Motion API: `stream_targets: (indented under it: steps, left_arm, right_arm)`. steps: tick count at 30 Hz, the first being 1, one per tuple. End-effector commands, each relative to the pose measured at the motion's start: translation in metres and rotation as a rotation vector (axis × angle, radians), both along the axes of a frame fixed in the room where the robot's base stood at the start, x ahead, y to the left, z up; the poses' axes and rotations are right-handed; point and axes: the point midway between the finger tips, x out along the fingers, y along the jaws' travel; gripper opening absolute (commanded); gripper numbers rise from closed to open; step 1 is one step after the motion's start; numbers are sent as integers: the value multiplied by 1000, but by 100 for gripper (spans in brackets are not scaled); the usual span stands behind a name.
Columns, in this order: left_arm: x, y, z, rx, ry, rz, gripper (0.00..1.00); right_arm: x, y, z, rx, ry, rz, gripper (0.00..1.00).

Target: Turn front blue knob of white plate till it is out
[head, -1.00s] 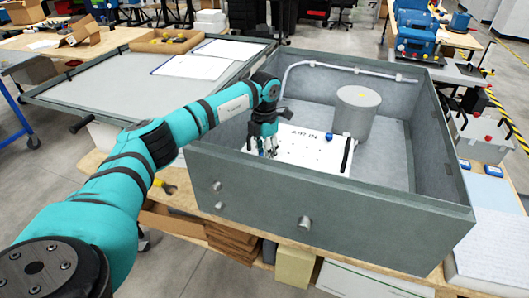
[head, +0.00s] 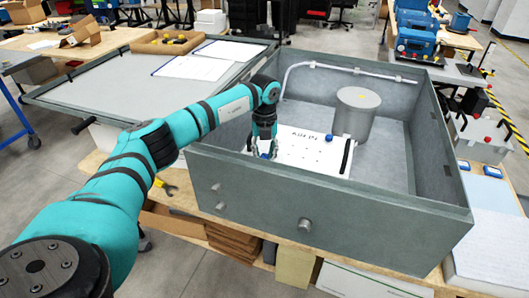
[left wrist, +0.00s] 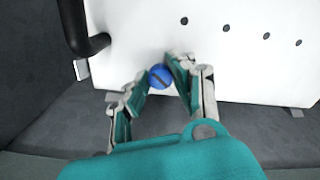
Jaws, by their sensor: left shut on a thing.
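The white plate (head: 308,158) lies inside the grey open box, and its bare face also shows in the left wrist view (left wrist: 225,55). The front blue knob (left wrist: 160,76), round with a dark slot, sits near the plate's front edge; a bit of its blue shows in the head view (head: 265,156). My left gripper (left wrist: 161,80) points down at the plate, its two fingers shut on the knob from both sides. In the head view, the left gripper (head: 263,152) covers much of the knob. A second blue knob (head: 328,137) stands at the plate's back. My right gripper is not in view.
The grey box (head: 330,200) has walls around the plate. A grey cylinder (head: 357,113) stands behind the plate, and a pale pipe (head: 340,68) runs along the back wall. Black handles (head: 346,156) (left wrist: 75,28) stand on the plate's sides. The box's right floor is clear.

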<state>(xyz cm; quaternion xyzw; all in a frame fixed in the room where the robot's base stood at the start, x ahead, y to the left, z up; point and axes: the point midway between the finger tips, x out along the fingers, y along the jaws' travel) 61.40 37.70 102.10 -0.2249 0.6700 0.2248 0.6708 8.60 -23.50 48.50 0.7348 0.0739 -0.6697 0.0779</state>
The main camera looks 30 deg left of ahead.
Motion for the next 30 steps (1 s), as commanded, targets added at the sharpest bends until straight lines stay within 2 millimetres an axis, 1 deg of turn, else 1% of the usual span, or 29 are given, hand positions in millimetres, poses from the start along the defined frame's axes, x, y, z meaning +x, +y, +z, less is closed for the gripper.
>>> stream_targets:
  steps: [30]
  left_arm:
    - [-2, 0, 0, 2, 3, 964, 0]
  right_arm:
    - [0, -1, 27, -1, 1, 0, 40]
